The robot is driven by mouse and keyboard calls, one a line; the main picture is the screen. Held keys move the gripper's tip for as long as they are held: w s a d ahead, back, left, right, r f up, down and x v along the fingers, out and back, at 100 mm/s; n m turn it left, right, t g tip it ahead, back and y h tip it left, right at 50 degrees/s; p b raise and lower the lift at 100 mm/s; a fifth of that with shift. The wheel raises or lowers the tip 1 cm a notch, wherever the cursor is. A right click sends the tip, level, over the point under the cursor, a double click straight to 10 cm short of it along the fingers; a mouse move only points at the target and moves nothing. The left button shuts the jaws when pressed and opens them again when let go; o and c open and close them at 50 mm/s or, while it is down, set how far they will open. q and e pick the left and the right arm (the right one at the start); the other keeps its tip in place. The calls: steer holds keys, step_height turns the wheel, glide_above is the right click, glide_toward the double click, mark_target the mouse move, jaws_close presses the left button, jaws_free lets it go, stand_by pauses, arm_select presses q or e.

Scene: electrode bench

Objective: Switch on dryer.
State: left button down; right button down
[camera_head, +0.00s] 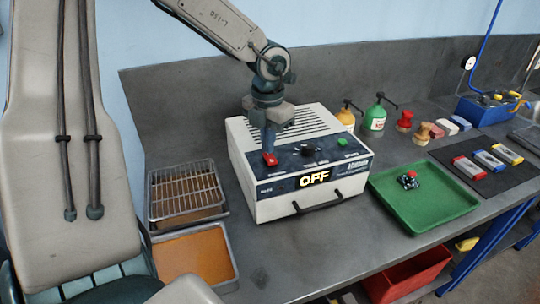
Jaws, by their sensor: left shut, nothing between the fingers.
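The dryer (252,176) is a white box with a slotted top and a dark sloping control panel, standing on the grey bench. Its lit display (314,177) reads OFF. A red switch (270,159) sits at the panel's left, a dark knob (307,149) in the middle and a green button (342,142) at the right. My left gripper (269,146) points down, shut and empty, with its tips right at the red switch. I cannot tell whether they touch it. The tips hide part of the switch. My right gripper is not in view.
A wire rack tray (151,207) and an orange-filled tray (232,262) lie left of the dryer. A green tray (440,215) with a small red-and-dark object lies to the right. Bottles, stamps and coloured blocks stand behind it. The bench front before the dryer is clear.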

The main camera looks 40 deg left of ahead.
arm_select(q)
step_height(320, 180, up, 3)
steer(key=shift+d+f+p, duration=0.1)
steer(key=shift+f+p, duration=0.05)
steer(key=shift+p, duration=0.25)
steer(key=shift+r+p, duration=0.6)
steer(key=shift+r, duration=1.1)
